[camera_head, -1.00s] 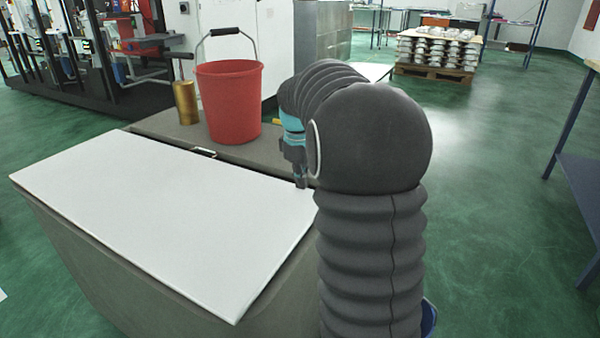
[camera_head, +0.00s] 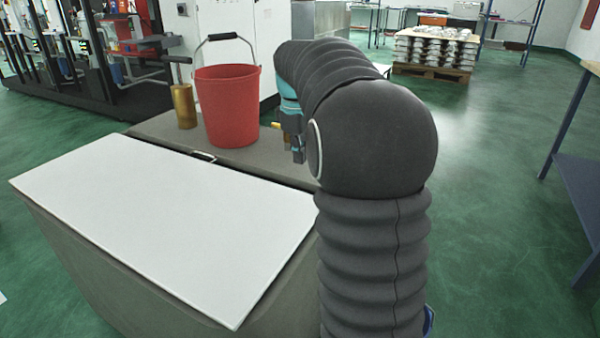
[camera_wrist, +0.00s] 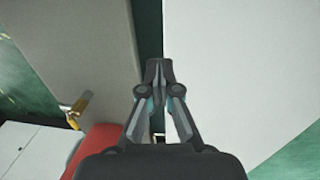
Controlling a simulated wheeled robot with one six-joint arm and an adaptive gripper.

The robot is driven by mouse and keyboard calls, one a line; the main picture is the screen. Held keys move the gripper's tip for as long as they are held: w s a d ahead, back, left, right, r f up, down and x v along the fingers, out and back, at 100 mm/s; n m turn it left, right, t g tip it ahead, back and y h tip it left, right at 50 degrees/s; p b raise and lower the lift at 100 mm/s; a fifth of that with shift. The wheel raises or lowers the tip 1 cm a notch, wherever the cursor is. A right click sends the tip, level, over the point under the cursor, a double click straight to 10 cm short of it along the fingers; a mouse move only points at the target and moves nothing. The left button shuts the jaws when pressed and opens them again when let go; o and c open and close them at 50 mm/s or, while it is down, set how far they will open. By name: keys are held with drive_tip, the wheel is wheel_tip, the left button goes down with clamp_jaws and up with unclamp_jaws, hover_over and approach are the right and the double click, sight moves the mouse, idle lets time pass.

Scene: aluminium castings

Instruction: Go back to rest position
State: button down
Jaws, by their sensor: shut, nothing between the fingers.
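My gripper (camera_head: 297,150) hangs beside my arm's large dark joint, above the far right part of the workbench. In the wrist view my gripper (camera_wrist: 158,68) is shut, its fingertips together with nothing between them. Below it runs the dark gap between the grey bench top (camera_wrist: 85,50) and the white panel (camera_wrist: 235,70). In the head view my arm hides part of the bench behind it.
A red bucket (camera_head: 228,105) with a raised handle and a brass-coloured cylinder (camera_head: 184,106) stand on the grey surface (camera_head: 150,127). The white panel (camera_head: 165,220) is bare. A pallet of castings (camera_head: 435,50) and a blue-legged table (camera_head: 575,170) stand apart on green floor.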

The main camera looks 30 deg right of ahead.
wheel_tip(320, 180, up, 5)
drive_tip(key=shift+r, duration=0.1)
idle(0.3)
